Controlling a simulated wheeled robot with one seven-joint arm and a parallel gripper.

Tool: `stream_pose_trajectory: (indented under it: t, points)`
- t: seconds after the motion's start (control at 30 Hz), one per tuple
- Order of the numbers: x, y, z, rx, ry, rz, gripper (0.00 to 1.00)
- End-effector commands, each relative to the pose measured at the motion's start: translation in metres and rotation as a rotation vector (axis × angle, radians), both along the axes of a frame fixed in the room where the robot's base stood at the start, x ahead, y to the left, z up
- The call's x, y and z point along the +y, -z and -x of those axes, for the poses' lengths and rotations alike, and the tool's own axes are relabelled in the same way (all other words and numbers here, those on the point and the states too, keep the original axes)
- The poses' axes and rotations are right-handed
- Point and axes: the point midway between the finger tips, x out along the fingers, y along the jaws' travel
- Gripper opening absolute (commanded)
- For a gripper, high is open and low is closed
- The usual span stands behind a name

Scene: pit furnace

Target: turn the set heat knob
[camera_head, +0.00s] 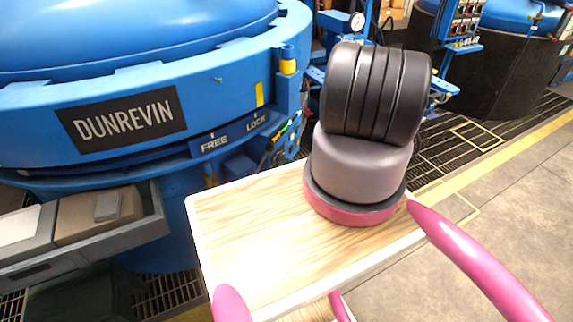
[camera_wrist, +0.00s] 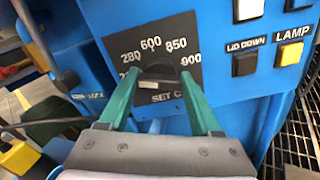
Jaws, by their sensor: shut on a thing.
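The set heat knob (camera_wrist: 158,70) is a dark round knob on a dark dial plate in the wrist view. The dial plate (camera_wrist: 190,57) has white marks including 280, 600, 850 and 900, with partly covered "SET" lettering below. My gripper (camera_wrist: 161,88) has two green fingers, one on each side of the knob, and is shut on it. The fingers cover part of the dial's left and right sides. In the head view, the knob and my gripper are hidden.
Right of the dial are the LID DOWN button (camera_wrist: 244,64) and the yellow LAMP button (camera_wrist: 291,54). The blue DUNREVIN furnace (camera_head: 230,75) fills the left of the head view. A grey tray (camera_head: 150,218) stands lower left. Open floor lies to the right.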

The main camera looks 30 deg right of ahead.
Motion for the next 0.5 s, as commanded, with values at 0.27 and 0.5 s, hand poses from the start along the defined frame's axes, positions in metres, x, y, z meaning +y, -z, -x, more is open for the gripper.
stream_pose_trajectory:
  t: [0.27, 0.5]
  points:
    - [-0.0014, 0.001, 0.0001, 0.145, 0.0, -0.205, 0.09]
    - [-0.0023, 0.002, -0.0003, 0.276, 0.001, -0.393, 0.09]
